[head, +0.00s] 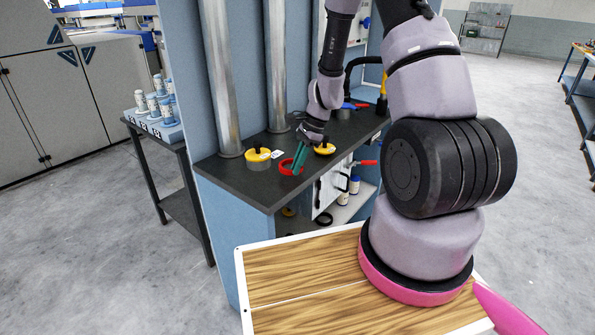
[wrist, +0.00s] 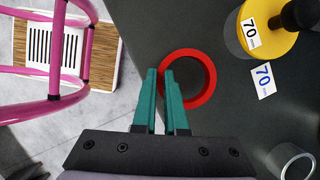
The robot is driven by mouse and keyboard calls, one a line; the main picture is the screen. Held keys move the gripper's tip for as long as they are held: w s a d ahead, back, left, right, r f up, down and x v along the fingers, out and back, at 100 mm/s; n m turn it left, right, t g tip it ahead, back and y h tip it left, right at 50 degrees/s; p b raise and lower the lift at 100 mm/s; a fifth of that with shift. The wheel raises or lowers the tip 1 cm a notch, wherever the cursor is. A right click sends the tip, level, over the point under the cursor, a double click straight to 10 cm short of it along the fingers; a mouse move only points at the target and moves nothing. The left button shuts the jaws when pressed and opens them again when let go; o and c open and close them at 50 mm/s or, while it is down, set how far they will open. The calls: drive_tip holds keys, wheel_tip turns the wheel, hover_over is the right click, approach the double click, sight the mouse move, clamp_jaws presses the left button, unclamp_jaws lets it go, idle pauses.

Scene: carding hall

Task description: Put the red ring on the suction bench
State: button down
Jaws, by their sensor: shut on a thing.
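The red ring (head: 285,169) is at the front edge area of the dark bench (head: 248,185), which has upright metal pipes. It also shows in the wrist view (wrist: 212,82), where its round opening shows the dark top. My gripper (head: 298,161) has green fingers, seen in the wrist view (wrist: 159,72) on either side of the ring's near left wall, shut on it. I cannot tell whether the ring touches the bench top or hangs just above it.
A yellow-topped weight (head: 258,157) marked 70 stands left of the ring, with a 70 label beside it. Another yellow-topped piece (head: 325,149) stands to the right. Metal pipes (head: 222,80) rise at the back. A side table (head: 160,130) holds several bottles.

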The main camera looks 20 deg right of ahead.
drive_tip(key=shift+f, duration=1.1)
drive_tip(key=c, duration=1)
unclamp_jaws()
drive_tip(key=shift+f, duration=0.1)
drive_tip(key=shift+o, duration=0.2)
drive_tip(key=v, duration=1.3)
drive_tip(key=s+a+r+n+t+h, duration=0.1)
drive_tip(key=s+r+n+t, duration=0.15)
drive_tip(key=r, duration=0.65)
drive_tip(key=s+a+r+n+t, duration=0.1)
drive_tip(key=s+r+n, duration=0.25)
drive_tip(key=r, duration=0.55)
drive_tip(key=s+d+r+n+t+h, duration=0.1)
drive_tip(key=s+r+n+t, duration=0.3)
drive_tip(key=s+r, duration=0.7)
drive_tip(key=s+n, duration=0.2)
drive_tip(key=shift+s+r+n+h, duration=0.15)
drive_tip(key=shift+s+n+h, duration=0.15)
drive_tip(key=shift+n, duration=0.1)
